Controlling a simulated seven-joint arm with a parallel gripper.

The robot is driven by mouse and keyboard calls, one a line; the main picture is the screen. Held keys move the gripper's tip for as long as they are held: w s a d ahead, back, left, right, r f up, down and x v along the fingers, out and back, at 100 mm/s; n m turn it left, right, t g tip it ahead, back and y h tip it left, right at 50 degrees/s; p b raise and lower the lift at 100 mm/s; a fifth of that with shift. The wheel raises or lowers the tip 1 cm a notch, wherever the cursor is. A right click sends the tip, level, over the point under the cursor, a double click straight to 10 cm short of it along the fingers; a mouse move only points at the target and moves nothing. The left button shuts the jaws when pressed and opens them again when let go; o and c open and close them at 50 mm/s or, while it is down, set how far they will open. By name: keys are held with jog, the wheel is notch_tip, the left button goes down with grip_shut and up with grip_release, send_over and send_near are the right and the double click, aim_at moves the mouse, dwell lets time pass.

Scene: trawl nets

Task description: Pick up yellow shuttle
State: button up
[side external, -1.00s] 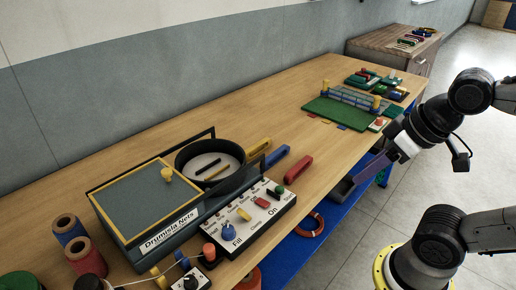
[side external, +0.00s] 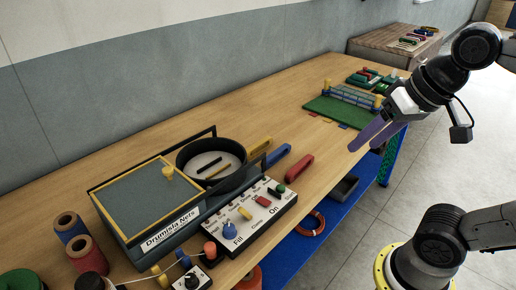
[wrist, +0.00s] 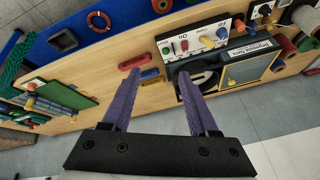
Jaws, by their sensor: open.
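The yellow shuttle (side external: 260,146) lies on the wooden table beside the round black pan. A blue shuttle (side external: 278,156) and a red shuttle (side external: 293,168) lie beside it in a row. In the wrist view the yellow shuttle (wrist: 149,83) shows only in part, close to the left finger, below the blue and red ones. My gripper (side external: 363,146) has purple fingers, is open and empty, and hangs above the table's front edge, to the right of the shuttles and apart from them. The fingers also show in the wrist view (wrist: 159,74).
The control box (side external: 245,220) with knobs and the net machine (side external: 140,200) stand left of the shuttles. A green board (side external: 335,112) with a net and posts lies toward the far right. The table between the board and the shuttles is mostly clear.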

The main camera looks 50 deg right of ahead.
jog(key=w+r+m, duration=0.4)
jog(key=w+r, duration=0.3)
jog(key=w+d+r+m+g, duration=0.25)
jog(key=w+m, duration=0.25)
jog(key=w, duration=0.8)
jog(key=m+g, duration=0.3)
jog(key=m, duration=0.1)
send_over(258, 144)
jog(key=f, duration=2.7)
jog(key=shift+w+d+f, duration=0.25)
jog(key=shift+f, duration=0.15)
jog(key=shift+s+a+f, duration=0.1)
jog(key=shift+f, duration=1.3)
jog(key=shift+s+a+f, duration=0.1)
jog(key=shift+f, duration=1.3)
